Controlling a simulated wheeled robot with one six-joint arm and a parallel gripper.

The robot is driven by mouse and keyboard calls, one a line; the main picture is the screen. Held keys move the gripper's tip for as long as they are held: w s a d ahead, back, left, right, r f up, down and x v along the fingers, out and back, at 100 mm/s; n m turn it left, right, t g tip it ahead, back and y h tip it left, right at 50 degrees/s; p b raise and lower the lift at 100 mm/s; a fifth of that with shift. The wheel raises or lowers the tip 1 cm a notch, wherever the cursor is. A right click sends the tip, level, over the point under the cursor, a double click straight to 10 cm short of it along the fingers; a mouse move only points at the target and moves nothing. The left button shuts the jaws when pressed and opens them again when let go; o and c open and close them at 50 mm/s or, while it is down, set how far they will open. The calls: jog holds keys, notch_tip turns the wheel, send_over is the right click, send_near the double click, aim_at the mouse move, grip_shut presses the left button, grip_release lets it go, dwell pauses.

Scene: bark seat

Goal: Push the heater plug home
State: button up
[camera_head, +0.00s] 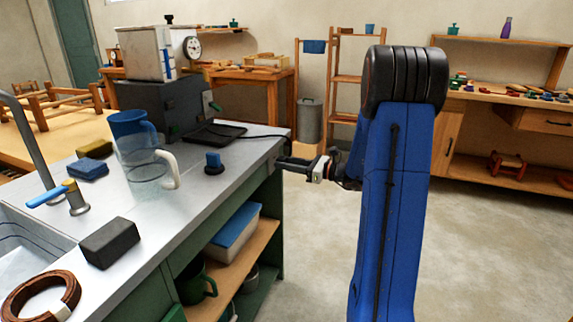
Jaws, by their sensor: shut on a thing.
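My gripper (286,164) reaches in from the right to the far right corner of the metal-topped bench (235,172). Its dark fingers are shut on a small dark thing at the bench's end, which I take to be the heater plug. The fingers hide most of it. I cannot tell how deep it sits or see its socket clearly. A black cord (262,136) runs from the flat black plate (215,134) across the bench top toward that corner.
A steel box with a dial (145,52) stands behind. Open floor (480,235) lies to the right.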

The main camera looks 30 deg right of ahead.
jog(key=shift+w+a, duration=0.35)
jog(key=shift+w, duration=0.1)
dwell(0.6)
jog(key=o, duration=1.1)
jog(key=shift+o, duration=0.2)
jog(key=v, duration=1.7)
jog(key=shift+s, duration=0.2)
jog(key=shift+d, duration=0.15)
